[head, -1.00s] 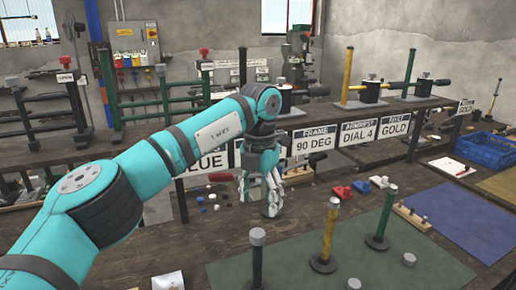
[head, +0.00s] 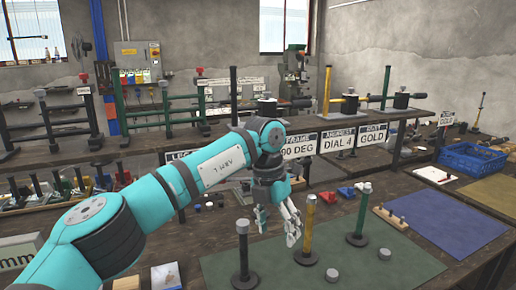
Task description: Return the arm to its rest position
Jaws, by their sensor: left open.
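My left arm (head: 215,168) reaches in from the left over the bench, turquoise with dark bands. My left gripper (head: 278,222) hangs at its end, pointing down, with its fingers apart and nothing between them. It appears just behind and left of the yellow rod (head: 309,228) on the green mat (head: 400,262). A black rod (head: 243,250) stands to the left and a green rod (head: 360,215) to the right, each upright on a round base. The right gripper is not in view.
Signs reading 90 DEG, DIAL 4 (head: 345,140) and GOLD hang along the raised shelf behind. A blue mat (head: 455,220) and a blue crate (head: 472,160) lie to the right. Small grey cylinders (head: 385,254) sit on the green mat.

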